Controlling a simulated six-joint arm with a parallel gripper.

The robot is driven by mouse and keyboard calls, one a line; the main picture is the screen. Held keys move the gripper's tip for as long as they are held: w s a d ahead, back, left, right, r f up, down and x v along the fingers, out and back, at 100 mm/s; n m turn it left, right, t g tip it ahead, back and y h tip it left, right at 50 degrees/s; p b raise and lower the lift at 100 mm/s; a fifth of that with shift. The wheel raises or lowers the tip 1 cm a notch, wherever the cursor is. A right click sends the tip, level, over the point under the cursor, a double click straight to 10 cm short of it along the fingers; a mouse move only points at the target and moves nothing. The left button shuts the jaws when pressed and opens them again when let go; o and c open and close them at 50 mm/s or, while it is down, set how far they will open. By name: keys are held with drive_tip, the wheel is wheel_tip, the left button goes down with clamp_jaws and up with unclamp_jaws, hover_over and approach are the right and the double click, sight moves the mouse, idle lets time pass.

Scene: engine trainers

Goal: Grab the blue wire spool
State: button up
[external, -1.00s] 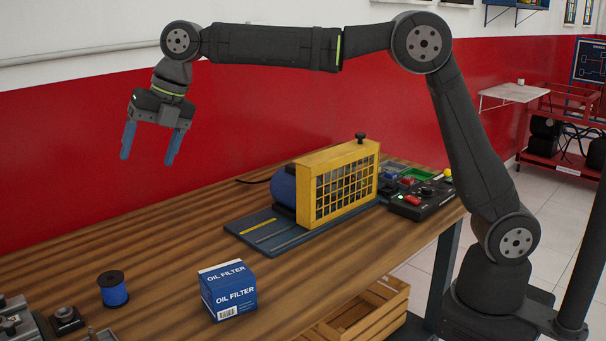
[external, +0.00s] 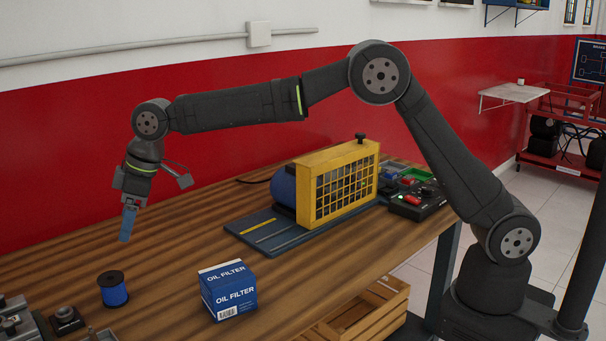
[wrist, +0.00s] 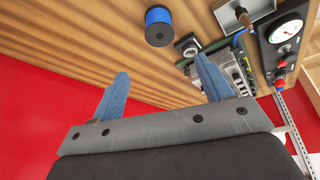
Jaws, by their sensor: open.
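The blue wire spool (external: 113,290) stands upright on the wooden bench, with black flanges and blue wire around its middle. It also shows at the top of the wrist view (wrist: 158,25), beyond the fingertips. My gripper (external: 128,222) is above the bench, higher than the spool and apart from it, with its blue fingers pointing down. In the wrist view my gripper (wrist: 160,82) has its two blue fingers spread wide with nothing between them.
A blue and white oil filter box (external: 228,290) stands right of the spool. A small black device (external: 67,319) and grey metal parts (external: 18,322) lie to its left. A yellow-caged machine (external: 338,185) is at the back. Bare wood lies around the spool.

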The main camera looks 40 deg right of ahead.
sight(113, 278)
drive_tip(key=shift+m, duration=0.6)
drive_tip(key=x, duration=1.8)
drive_tip(key=shift+s+d+f, duration=0.1)
drive_tip(key=shift+s+f, duration=0.05)
drive_tip(key=c, duration=0.9)
drive_tip(key=shift+c, duration=0.8)
